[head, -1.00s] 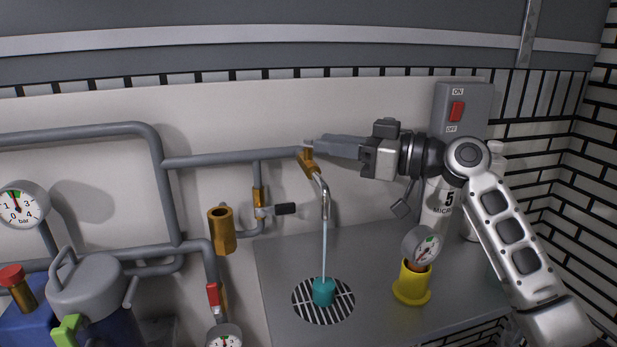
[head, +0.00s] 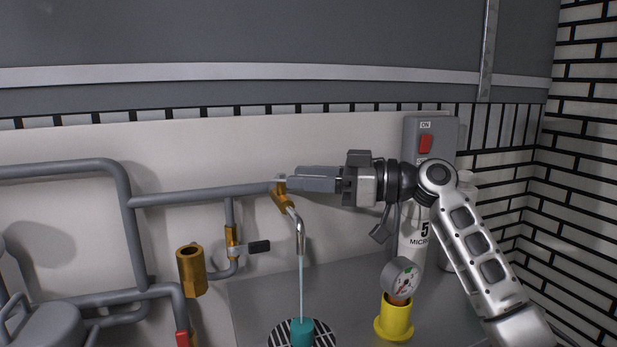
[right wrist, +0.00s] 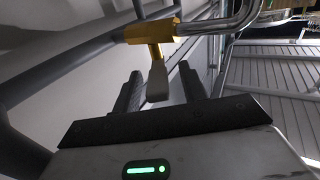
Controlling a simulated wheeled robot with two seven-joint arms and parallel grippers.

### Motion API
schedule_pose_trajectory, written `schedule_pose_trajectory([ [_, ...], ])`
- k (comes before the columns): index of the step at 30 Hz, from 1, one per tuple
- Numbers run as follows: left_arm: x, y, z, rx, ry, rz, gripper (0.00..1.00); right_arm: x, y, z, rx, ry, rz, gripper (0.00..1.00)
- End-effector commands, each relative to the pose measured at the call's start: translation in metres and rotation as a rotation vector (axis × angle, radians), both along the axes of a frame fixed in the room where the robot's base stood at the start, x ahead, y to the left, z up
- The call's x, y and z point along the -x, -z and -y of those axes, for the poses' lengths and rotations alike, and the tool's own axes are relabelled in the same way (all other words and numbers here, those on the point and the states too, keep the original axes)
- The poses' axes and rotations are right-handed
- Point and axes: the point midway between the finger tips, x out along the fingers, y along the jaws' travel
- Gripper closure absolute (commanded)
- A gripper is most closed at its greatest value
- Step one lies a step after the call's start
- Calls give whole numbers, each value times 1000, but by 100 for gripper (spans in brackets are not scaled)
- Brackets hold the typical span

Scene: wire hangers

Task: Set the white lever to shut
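The white lever (right wrist: 157,82) sits on a brass tap (right wrist: 150,33), seen close in the right wrist view. My right gripper (right wrist: 160,88) is open, with one dark finger on each side of the lever and a gap showing on both sides. In the head view, my right gripper (head: 286,184) reaches in from the right to the top of the brass tap (head: 283,199), and its fingers mostly hide the lever. Water (head: 301,290) runs from the tap's chrome spout (head: 300,232). My left gripper is not in view.
The stream falls into a teal cup (head: 302,331) on a round drain grate. A small valve with a black handle (head: 259,247) is left of the spout. A yellow stand with a gauge (head: 401,277) and a switch box (head: 428,140) are at the right.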

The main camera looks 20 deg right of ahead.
Motion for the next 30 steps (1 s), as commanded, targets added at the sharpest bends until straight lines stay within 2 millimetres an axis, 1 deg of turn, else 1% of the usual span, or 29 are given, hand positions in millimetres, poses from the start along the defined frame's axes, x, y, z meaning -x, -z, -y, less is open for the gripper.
schedule_pose_trajectory([
  [7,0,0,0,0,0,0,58,0,0,1,0,2,2,58],
  [11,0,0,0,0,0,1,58,3,0,8,0,4,2,58],
  [14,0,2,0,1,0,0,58,9,0,23,0,7,2,58],
  [17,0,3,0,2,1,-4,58,18,1,43,1,7,2,58],
  [24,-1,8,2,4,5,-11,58,44,1,96,1,7,0,58],
  [27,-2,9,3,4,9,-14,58,52,1,115,1,6,0,58],
  [30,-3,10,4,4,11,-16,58,59,0,129,0,4,0,58],
])
